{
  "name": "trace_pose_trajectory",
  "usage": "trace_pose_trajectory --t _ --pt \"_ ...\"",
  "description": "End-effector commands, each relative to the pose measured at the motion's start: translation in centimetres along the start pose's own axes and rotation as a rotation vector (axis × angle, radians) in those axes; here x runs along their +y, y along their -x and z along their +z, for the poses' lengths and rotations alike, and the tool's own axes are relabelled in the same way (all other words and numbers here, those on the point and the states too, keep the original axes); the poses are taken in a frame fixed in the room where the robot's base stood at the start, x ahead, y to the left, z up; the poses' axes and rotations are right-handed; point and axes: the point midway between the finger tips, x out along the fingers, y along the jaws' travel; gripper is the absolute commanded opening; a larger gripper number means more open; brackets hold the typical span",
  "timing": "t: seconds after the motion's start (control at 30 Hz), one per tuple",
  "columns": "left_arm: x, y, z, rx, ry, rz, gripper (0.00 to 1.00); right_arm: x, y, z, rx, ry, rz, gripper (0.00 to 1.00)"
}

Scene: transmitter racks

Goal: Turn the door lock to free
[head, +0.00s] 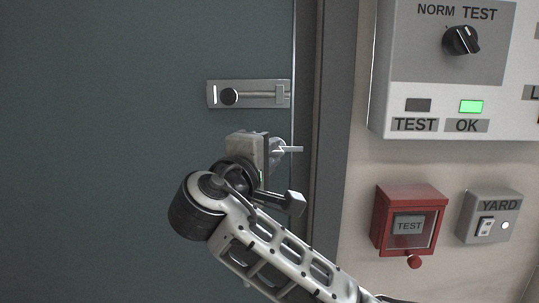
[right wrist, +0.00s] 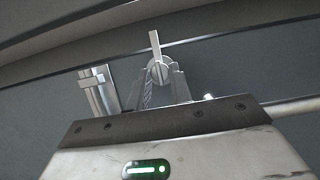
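The door lock is a small metal thumb-turn (right wrist: 158,72) with a round, slotted hub and a flat lever. In the right wrist view the lever points up, away from my gripper. In the head view the lever (head: 292,149) points right, level, toward the door's edge. My right gripper (right wrist: 161,85) is in front of the lock, its two fingers apart with the hub between their tips. I cannot tell whether either finger touches it. In the head view my right gripper (head: 272,153) hides most of the lock's hub. My left gripper is in neither view.
The door frame (head: 335,130) is to the right. Beyond it are a switch panel (head: 400,50), a red TEST box (head: 383,222) and a YARD switch (head: 475,230).

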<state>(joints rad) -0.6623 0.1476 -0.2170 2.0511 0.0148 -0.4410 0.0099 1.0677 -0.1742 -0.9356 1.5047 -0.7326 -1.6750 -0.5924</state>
Motion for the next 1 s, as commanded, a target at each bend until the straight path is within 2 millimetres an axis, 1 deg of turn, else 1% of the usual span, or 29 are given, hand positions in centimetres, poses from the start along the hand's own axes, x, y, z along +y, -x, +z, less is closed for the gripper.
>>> trace_pose_trajectory --t 0.03,0.07,0.27,0.47,0.67,1.0 --pt "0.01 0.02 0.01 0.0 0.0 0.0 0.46 0.0 0.0 0.0 0.0 0.0 0.0 0.05" --pt "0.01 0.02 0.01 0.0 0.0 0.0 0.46 0.0 0.0 0.0 0.0 0.0 0.0 0.0" --pt "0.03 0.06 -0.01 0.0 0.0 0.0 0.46 -0.01 0.0 0.0 0.0 0.005 0.002 0.0" --pt "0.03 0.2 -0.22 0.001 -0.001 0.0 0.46 -0.03 -0.04 0.02 -0.001 0.051 0.021 0.0" --pt "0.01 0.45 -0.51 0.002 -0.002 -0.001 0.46 -0.08 -0.07 0.04 -0.001 0.165 0.069 0.0" --pt "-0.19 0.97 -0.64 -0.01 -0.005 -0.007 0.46 -0.28 -0.11 0.15 -0.001 0.454 0.189 0.0"
